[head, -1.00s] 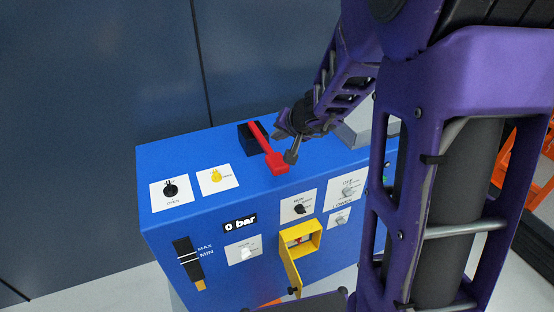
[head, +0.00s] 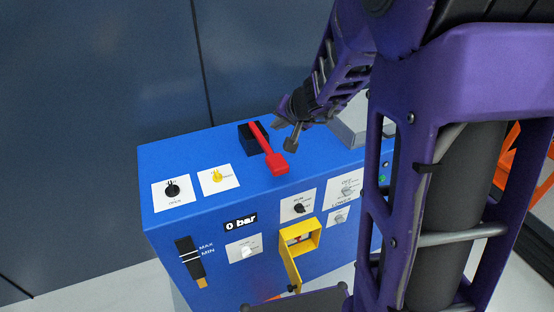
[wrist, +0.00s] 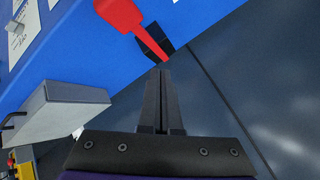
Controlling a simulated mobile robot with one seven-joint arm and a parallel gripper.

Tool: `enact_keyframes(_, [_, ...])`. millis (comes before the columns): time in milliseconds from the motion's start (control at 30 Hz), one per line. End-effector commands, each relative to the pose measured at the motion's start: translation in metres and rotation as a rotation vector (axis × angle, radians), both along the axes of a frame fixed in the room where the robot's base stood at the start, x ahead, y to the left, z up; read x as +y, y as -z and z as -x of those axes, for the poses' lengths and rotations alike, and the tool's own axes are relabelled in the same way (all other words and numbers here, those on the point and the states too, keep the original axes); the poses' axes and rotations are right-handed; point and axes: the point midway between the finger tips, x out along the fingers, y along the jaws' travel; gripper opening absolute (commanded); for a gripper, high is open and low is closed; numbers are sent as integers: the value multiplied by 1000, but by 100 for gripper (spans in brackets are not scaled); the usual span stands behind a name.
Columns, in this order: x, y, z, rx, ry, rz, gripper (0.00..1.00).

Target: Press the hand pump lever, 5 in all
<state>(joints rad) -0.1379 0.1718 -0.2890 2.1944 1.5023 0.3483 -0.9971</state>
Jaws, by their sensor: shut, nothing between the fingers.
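The red hand pump lever (head: 267,150) stands on top of the blue cabinet, rising from a black base (head: 250,140). Its wide end lies toward the cabinet's front edge. It also shows at the top of the wrist view (wrist: 126,18). My gripper (head: 284,141) is just right of the lever, above the cabinet top. In the wrist view my gripper's fingers (wrist: 160,80) are together and empty, pointing toward the black base. A small gap shows between the fingers and the lever. The display (head: 241,223) reads 0 bar.
The blue cabinet (head: 205,150) carries a black knob (head: 172,188), a yellow knob (head: 216,175) and a small yellow box with an open door (head: 300,238). A grey box (wrist: 60,122) sits right of my gripper in the head view. A dark wall (head: 90,80) stands behind.

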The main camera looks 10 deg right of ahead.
Motion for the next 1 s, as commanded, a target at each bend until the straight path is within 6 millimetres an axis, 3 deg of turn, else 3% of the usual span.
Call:
enact_keyframes(233, [0,15,0,2,1,0,0])
enact_keyframes(633, [0,73,0,1,1,1,0])
enact_keyframes(1000, [0,88,0,-1,1,0,0])
